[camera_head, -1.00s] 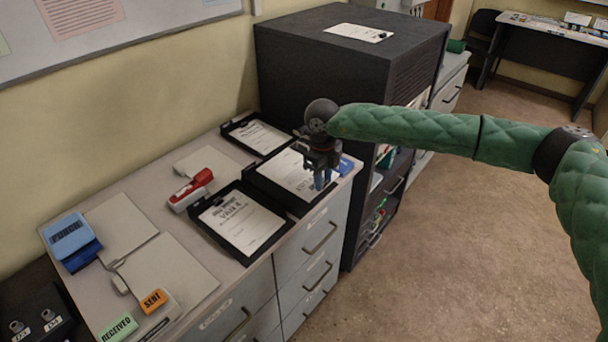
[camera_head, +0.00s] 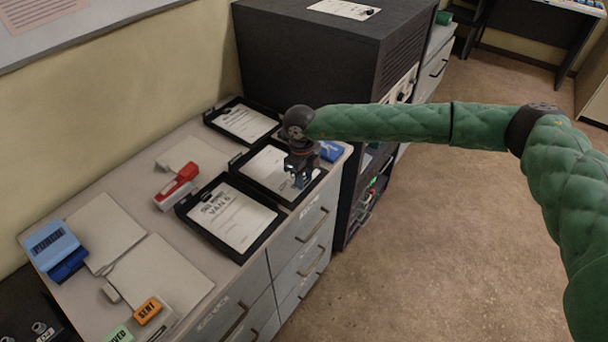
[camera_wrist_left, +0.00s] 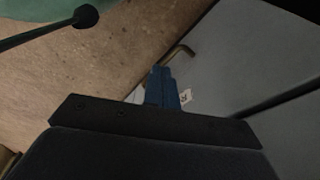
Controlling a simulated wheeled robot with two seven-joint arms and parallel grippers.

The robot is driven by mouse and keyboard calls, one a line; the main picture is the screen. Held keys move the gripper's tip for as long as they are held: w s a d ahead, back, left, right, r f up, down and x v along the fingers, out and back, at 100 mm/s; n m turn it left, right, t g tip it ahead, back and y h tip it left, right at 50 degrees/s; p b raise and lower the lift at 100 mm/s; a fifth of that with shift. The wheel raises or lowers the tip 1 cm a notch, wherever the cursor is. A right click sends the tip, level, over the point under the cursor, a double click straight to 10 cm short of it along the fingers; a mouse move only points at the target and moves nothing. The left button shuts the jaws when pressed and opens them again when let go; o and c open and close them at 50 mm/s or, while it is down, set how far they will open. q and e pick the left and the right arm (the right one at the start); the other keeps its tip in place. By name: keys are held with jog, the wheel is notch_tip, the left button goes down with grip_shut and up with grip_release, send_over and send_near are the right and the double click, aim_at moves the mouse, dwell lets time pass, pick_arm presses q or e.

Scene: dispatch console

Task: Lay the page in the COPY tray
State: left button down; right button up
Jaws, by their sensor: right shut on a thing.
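Three black trays stand in a row on the counter, each with a white printed sheet: a back tray (camera_head: 212,122), a middle tray (camera_head: 240,172) and a front tray (camera_head: 188,213). I cannot read which is the COPY tray. The front sheet (camera_head: 232,218) shows "VAN 6". My right gripper (camera_head: 299,182) points down at the right end of the middle tray, shut on the edge of the page (camera_head: 262,168) there. The page lies over or in that tray; its contact is unclear. My left gripper (camera_wrist_left: 164,88) shows in the left wrist view, blue fingers together and empty, near grey drawers.
A red and white stapler (camera_head: 177,187) lies left of the front tray. A blue stamp block (camera_head: 55,248), an orange stamp (camera_head: 148,310) and grey folders (camera_head: 160,275) are nearer. A tall dark cabinet (camera_head: 310,60) stands behind. A blue item (camera_head: 331,150) is beside my right gripper.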

jog(key=shift+s+r, duration=0.1)
jog(key=shift+s, duration=0.05)
jog(key=o, duration=0.6)
jog(key=shift+w+f, duration=0.2)
jog(key=shift+f, duration=0.05)
jog(key=o, duration=0.3)
jog(key=shift+w, duration=0.1)
jog(key=shift+o, duration=0.4)
pick_arm(q)
jog(key=shift+d+r, duration=0.2)
jog(key=shift+r, duration=0.15)
pick_arm(e)
jog(key=shift+r, duration=0.25)
